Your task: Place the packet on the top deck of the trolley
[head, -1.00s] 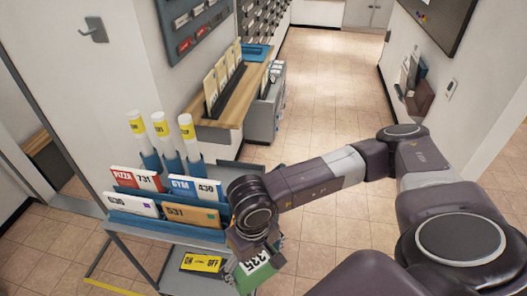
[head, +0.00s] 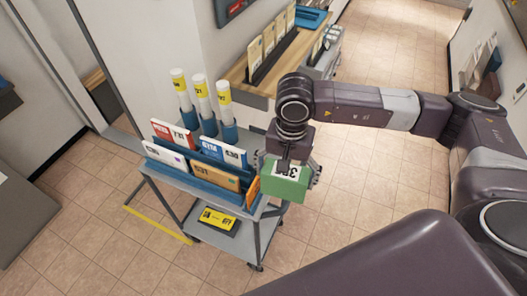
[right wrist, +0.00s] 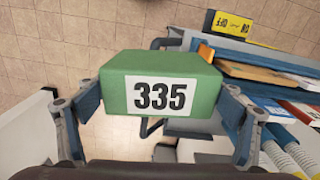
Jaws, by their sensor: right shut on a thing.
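The packet (head: 285,183) is a green box with a white label reading 335. My right gripper (head: 288,172) is shut on it and holds it in the air at the right end of the trolley. In the right wrist view the packet (right wrist: 160,90) sits between the two fingers. The trolley (head: 180,180) is grey, with a top deck carrying blue racks of mail and a lower deck. The packet hides part of the deck's right end in the head view. My left gripper is not in view.
White tubes with yellow labels (head: 201,95) stand upright at the back of the top deck. Envelopes (head: 216,175) fill the racks in front. A yellow and black box (head: 217,219) lies on the lower deck. A wooden counter (head: 262,75) is behind. Tiled floor is free at right.

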